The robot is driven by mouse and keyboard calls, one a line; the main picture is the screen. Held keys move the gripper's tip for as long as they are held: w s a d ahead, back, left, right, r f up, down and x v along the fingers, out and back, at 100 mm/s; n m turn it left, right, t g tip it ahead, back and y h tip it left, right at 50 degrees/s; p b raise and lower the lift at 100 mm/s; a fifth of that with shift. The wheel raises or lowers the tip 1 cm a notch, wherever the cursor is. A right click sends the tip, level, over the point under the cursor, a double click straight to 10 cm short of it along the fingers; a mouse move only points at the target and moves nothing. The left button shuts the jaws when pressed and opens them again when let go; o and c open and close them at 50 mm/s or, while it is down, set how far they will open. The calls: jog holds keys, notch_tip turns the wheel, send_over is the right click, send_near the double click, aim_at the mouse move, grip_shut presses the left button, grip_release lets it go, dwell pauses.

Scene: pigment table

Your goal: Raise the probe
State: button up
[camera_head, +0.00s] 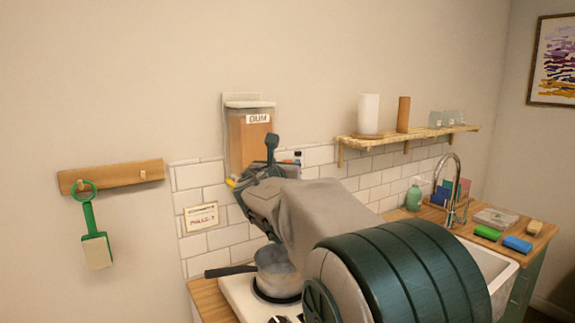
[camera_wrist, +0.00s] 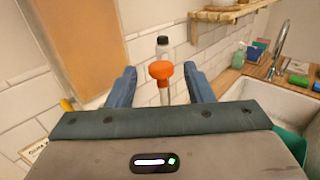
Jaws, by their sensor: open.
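The probe (camera_wrist: 160,72) shows in the wrist view as an orange knob on a thin pale shaft. It stands roughly upright between the two blue fingers of my gripper (camera_wrist: 160,82), with a visible gap on each side. My gripper is open and holds nothing. The lower end of the shaft is hidden behind the gripper body. In the head view my gripper (camera_head: 256,165) is in front of the wall by the GUM dispenser, and my arm hides most of what lies behind it.
A GUM dispenser (camera_head: 249,140) hangs on the wall, close to my gripper. A pot (camera_head: 277,272) sits on the hob below my arm. A wall shelf (camera_head: 415,133) and a sink (camera_head: 488,265) lie to the right.

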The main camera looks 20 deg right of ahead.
jog(key=b+v, duration=0.1)
jog(key=v, duration=0.8)
jog(key=shift+s, duration=0.25)
jog(key=s+d+f+m+g+y, duration=0.1)
jog(key=s+d+f+m+g, duration=0.1)
jog(key=s+f+m+g, duration=0.35)
jog(key=s+d+f+m+g+y, duration=0.1)
jog(key=s+d+f+m+g, duration=0.15)
jog(key=s+f+m, duration=0.6)
jog(key=s+a+f+m+g+y, duration=0.2)
jog(key=s+a+f+m+y, duration=0.1)
jog(key=s+f+m, duration=0.4)
jog(key=s+a+f+m+g+y, duration=0.2)
jog(key=s+a+f+m+y, duration=0.2)
jog(key=f+m, duration=0.4)
jog(key=s+a, duration=0.1)
jog(key=s, duration=0.1)
jog(key=shift+s+a+f+m+y, duration=0.3)
jog(key=shift+s+m, duration=0.1)
